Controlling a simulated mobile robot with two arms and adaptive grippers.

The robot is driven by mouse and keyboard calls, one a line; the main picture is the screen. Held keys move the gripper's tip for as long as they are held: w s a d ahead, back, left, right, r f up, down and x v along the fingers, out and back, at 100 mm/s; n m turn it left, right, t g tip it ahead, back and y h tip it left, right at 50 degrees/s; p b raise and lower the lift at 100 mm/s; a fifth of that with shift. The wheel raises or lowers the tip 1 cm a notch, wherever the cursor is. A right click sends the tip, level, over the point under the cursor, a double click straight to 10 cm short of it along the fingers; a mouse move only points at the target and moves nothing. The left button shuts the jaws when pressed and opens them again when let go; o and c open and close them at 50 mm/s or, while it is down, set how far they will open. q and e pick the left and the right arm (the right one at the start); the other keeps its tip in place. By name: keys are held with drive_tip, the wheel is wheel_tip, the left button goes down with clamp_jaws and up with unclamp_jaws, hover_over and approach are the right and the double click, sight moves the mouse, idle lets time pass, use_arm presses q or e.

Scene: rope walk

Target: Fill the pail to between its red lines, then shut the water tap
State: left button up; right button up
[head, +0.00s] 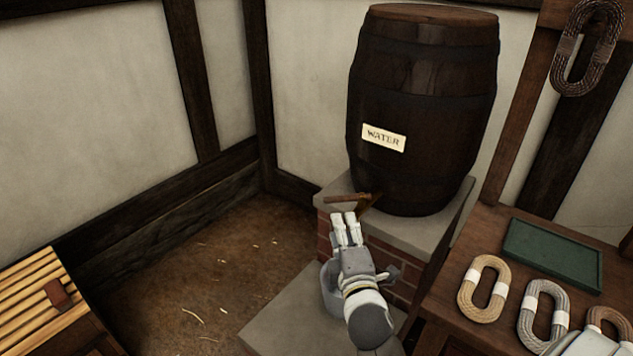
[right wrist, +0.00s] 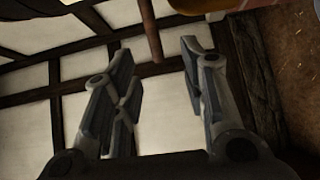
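The dark wooden water barrel (head: 425,110) bears a "WATER" label. Its tap has a brass body (head: 367,203) and a wooden handle (head: 345,198) that points left in the head view. My right gripper (head: 345,220) is just below the handle. In the right wrist view its fingers (right wrist: 155,62) are apart, and the handle (right wrist: 152,28) shows in the gap near the fingertips; I cannot tell whether they touch it. The grey pail (head: 328,292) stands below the tap, mostly hidden by my right gripper and wrist. Its red lines, water level and any flow are hidden. My left gripper is out of view.
The barrel rests on a brick stand with a stone top (head: 425,232); a stone slab (head: 285,322) lies below. A bench at right holds rope coils (head: 484,288) and a green tray (head: 553,253). A slatted wooden piece (head: 35,300) is at left. Bare floor lies between.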

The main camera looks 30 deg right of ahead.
sight(336, 202)
drive_tip(key=x, duration=0.4)
drive_tip(key=shift+w+d+r, duration=0.1)
drive_tip(key=shift+w+r, duration=0.25)
drive_tip(key=b+x, duration=0.1)
drive_tip(key=x, duration=0.4)
drive_tip(key=shift+w+d, duration=0.25)
drive_tip(key=shift+w, duration=0.05)
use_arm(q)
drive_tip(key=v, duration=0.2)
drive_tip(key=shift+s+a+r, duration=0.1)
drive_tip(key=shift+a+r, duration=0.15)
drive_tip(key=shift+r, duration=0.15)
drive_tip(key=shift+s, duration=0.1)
use_arm(e)
drive_tip(key=shift+c, duration=0.7)
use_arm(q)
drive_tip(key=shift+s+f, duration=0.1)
use_arm(e)
clamp_jaws()
